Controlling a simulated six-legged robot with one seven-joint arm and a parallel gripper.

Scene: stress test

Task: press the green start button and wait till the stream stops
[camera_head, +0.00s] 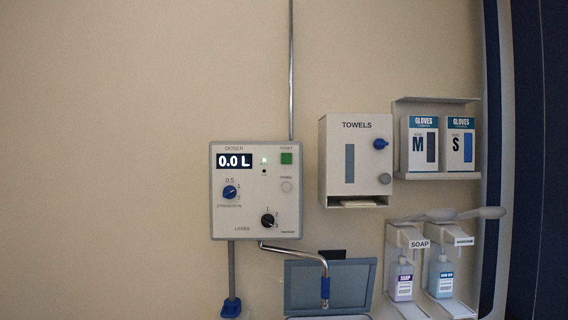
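The doser (254,214) is a light box on the wall, left of the middle. Its green start button (286,158) is at the upper right of its face. A blue knob (229,192) and a black knob (267,220) sit lower on the face. A bent metal spout (310,254) with a blue sleeve runs from under the box to above a grey-blue container. No stream shows at its tip. My gripper is not in view.
A towel dispenser (342,167) hangs to the right of the doser, with a glove box shelf (436,175) further right. Soap dispensers (404,240) are below. A grey-blue lid or bin (300,290) is under the spout. The wall left of the doser is bare.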

